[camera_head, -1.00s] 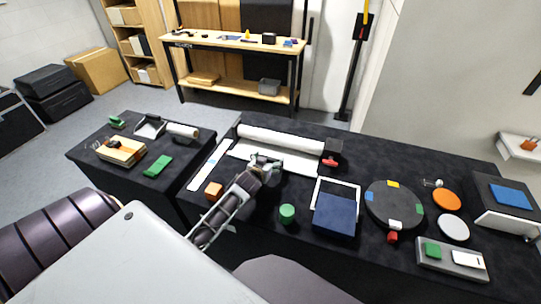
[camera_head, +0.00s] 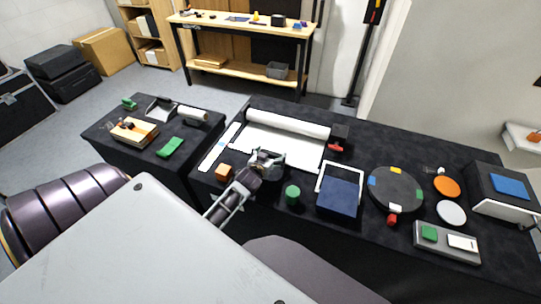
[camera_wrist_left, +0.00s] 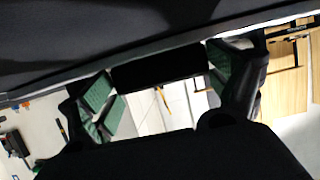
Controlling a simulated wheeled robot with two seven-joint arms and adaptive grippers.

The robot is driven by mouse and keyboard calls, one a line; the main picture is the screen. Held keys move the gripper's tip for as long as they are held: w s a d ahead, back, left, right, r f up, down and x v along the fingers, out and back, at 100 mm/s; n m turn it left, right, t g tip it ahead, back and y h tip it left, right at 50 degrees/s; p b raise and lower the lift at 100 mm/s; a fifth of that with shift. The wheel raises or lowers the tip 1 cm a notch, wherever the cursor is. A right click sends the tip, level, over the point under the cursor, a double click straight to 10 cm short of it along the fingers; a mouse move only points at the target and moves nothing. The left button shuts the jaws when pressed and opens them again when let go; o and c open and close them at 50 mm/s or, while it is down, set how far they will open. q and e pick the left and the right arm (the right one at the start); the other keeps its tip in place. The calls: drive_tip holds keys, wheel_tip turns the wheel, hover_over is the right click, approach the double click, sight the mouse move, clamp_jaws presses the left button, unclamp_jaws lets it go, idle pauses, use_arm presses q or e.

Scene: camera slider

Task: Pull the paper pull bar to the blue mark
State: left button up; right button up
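A white paper roll (camera_head: 288,122) lies across the back of the dark table, with a white sheet (camera_head: 270,143) drawn out toward the front. My left gripper (camera_head: 266,160) is at the sheet's front edge. In the left wrist view a dark block (camera_wrist_left: 160,68) fills the space between the green finger pads of my left gripper (camera_wrist_left: 160,85); it appears to be the pull bar's grip. The bar itself is mostly hidden by the gripper. A white strip (camera_head: 232,132) lies left of the sheet; the blue mark on it is too small to make out clearly. My right gripper is not in view.
An orange block (camera_head: 224,171) and a green cylinder (camera_head: 292,194) stand close to either side of my left gripper. A framed navy panel (camera_head: 339,195) and a round dark turntable (camera_head: 395,190) lie further right.

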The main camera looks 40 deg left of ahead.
use_arm(q)
drive_tip(key=shift+o, duration=0.4)
drive_tip(key=shift+v, duration=6)
drive_tip(key=shift+f, duration=0.1)
